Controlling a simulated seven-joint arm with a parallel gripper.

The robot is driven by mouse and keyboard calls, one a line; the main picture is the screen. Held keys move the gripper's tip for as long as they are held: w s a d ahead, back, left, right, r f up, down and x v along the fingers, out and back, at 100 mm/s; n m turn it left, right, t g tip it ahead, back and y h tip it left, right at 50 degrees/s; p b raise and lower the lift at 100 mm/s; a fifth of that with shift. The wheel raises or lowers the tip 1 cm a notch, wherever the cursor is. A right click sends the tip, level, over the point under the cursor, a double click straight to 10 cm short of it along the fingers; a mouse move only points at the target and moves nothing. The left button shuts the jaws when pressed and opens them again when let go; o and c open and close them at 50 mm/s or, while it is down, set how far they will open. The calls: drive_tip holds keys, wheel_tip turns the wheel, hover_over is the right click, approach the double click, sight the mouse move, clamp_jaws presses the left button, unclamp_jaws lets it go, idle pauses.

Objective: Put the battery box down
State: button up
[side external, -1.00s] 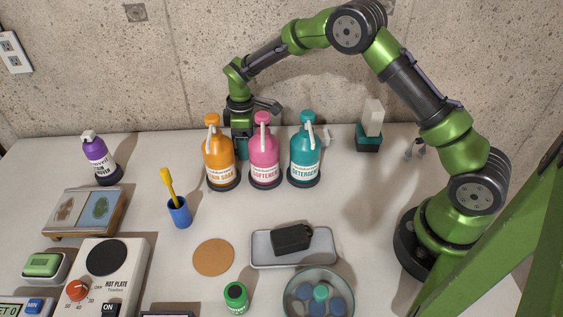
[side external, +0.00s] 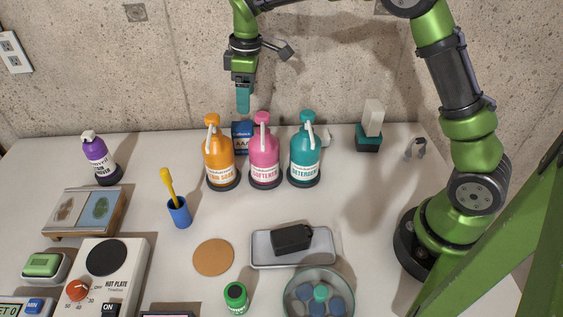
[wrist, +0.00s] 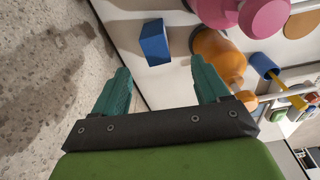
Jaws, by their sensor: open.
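The blue battery box (side external: 242,137), marked AAA, stands on the table behind the orange and pink bottles, near the back wall. The bottles hide part of it in the side view. It also shows in the wrist view as a plain blue block (wrist: 155,42), beyond and between the fingers. My gripper (side external: 243,100) is above the box, pointing down, with clear space between fingertips and box. In the wrist view the two teal fingers (wrist: 160,82) are spread wide with nothing between them.
The orange bottle (side external: 219,160), pink bottle (side external: 264,160) and teal bottle (side external: 305,158) stand in a row just in front of the box. The concrete wall (side external: 180,60) is close behind. A grey tray (side external: 322,245) holds a black object. The table's middle is mostly clear.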

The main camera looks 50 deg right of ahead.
drive_tip(key=s+r+m+t+y, duration=0.15)
drive_tip(key=s+r+m, duration=0.3)
drive_tip(key=s, duration=0.45)
drive_tip(key=s+r+m+t, duration=0.35)
drive_tip(key=s+r, duration=0.25)
drive_tip(key=s, duration=0.4)
drive_tip(key=s+f+m+t, duration=0.1)
drive_tip(key=s+f+m, duration=0.1)
drive_tip(key=s, duration=0.5)
drive_tip(key=shift+d+m, duration=0.45)
drive_tip(key=shift+m, duration=0.45)
